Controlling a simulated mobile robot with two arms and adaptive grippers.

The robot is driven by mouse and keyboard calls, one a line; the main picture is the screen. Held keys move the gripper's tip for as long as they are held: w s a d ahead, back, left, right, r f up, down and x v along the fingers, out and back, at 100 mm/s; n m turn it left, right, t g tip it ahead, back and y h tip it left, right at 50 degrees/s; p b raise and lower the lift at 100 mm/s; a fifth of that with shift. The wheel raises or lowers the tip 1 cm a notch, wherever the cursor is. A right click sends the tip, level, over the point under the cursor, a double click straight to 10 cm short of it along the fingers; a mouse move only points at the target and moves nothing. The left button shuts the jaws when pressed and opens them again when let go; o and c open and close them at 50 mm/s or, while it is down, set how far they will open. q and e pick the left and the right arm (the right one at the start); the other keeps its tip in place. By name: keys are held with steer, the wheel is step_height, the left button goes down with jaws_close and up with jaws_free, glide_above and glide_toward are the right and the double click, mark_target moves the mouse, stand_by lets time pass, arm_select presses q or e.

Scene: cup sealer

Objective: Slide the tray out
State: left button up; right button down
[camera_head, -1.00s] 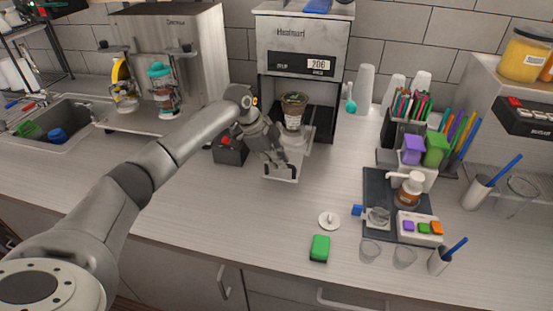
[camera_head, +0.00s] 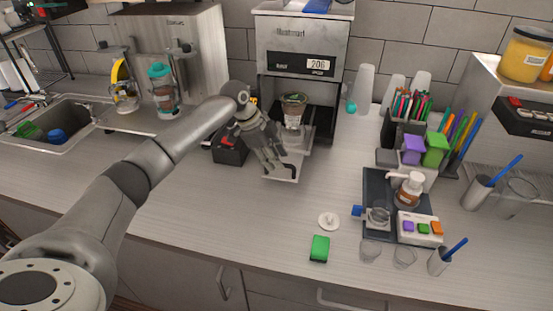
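The cup sealer (camera_head: 302,58) stands at the back of the counter, with a display on its front. Its pale tray (camera_head: 298,149) sticks out toward me, below the sealing head. A cup with a dark brown top and a label (camera_head: 293,112) stands upright in the tray. My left gripper (camera_head: 283,171) points down at the tray's front handle (camera_head: 281,181), over its left part. The fingers overlap the handle in this view, so I cannot tell whether they grip it. My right gripper is not in view.
A small dark box with a red button (camera_head: 230,150) stands close left of my gripper. A white lid (camera_head: 329,221) and a green block (camera_head: 320,248) lie on the front counter. The counter before the tray is clear.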

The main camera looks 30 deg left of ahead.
arm_select(q)
steer(key=v, duration=1)
steer(key=shift+r, duration=0.35)
steer(key=shift+s+a, duration=0.1)
steer(key=shift+a, duration=0.05)
